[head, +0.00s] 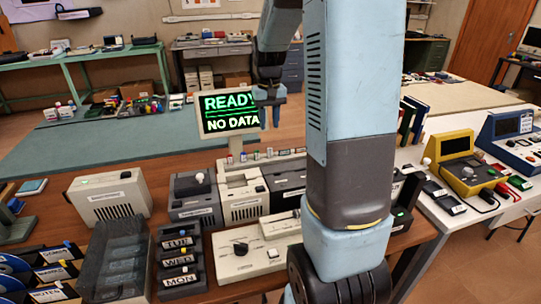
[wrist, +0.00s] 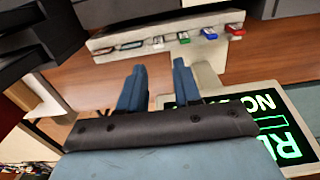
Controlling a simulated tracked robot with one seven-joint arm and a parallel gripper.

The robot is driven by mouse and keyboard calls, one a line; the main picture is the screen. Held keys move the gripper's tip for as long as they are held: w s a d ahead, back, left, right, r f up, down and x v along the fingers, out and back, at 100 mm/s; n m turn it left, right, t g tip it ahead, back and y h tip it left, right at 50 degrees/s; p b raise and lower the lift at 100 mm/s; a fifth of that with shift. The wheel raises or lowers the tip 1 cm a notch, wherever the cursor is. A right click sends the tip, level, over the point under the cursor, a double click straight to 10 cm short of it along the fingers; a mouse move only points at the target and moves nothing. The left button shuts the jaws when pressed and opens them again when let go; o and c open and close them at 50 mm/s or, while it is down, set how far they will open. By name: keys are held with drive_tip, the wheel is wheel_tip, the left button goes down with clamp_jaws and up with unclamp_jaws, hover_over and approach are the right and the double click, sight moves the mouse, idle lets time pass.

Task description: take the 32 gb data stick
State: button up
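A pale rack (wrist: 165,50) in the wrist view holds a row of small data sticks. A red stick (wrist: 235,29), a blue stick (wrist: 209,33) and a green stick (wrist: 183,38) are at the right, with whitish and dark ones further left. Their labels are too small to read, so I cannot tell which is 32 GB. In the head view the row of sticks (head: 257,155) shows behind the grey devices, partly hidden by my arm. My gripper (wrist: 159,66) is open and empty, its blue fingers apart from the rack. It also shows near the screen in the head view (head: 270,95).
A display (head: 229,114) reading "READY NO DATA" stands close to my gripper; it also shows in the wrist view (wrist: 262,125). Several boxy devices crowd the table, including a cream box (head: 110,195). Bare wood (wrist: 90,85) lies before the rack.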

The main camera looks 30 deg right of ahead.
sight(270, 149)
wheel_tip(270, 149, down, 6)
drive_tip(key=shift+f, duration=0.1)
drive_tip(key=shift+w+d+f, duration=0.1)
drive_tip(key=shift+f, duration=1.2)
drive_tip(key=shift+w+d+f, duration=0.1)
drive_tip(key=shift+f, duration=1.15)
drive_tip(key=shift+c, duration=0.2)
clamp_jaws()
